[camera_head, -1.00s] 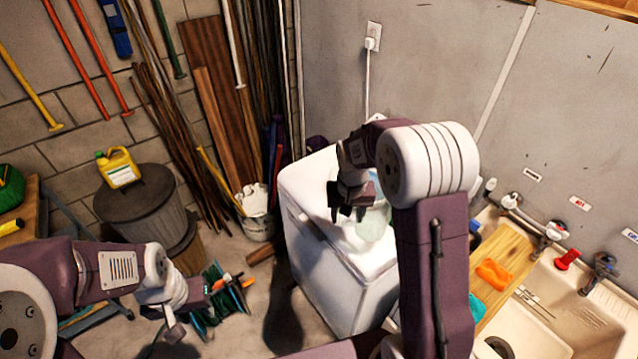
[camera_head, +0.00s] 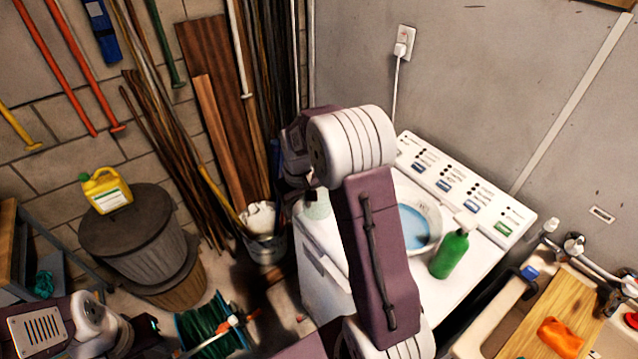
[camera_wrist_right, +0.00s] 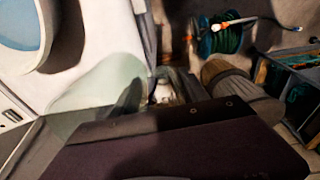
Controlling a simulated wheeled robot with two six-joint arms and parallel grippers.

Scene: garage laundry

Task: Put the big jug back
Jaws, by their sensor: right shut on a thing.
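A pale, translucent greenish jug (camera_head: 318,208) shows in the head view just below my right gripper (camera_head: 300,187), over the left end of the white washing machine (camera_head: 325,240). My right forearm hides part of it. In the right wrist view the jug (camera_wrist_right: 105,82) is a pale rounded shape beside the dark fingers (camera_wrist_right: 160,95), which are shut on it. Whether its base touches the machine cannot be told. My left gripper (camera_head: 150,335) is low at the left, and its fingers do not show clearly.
A green bottle (camera_head: 450,254) stands on the machine beside a round blue opening (camera_head: 412,228). A yellow jug (camera_head: 106,192) sits on a lidded grey bin (camera_head: 135,225). A bucket (camera_head: 265,246), leaning planks and a green hose reel (camera_head: 208,328) are left of the machine. A sink counter is right.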

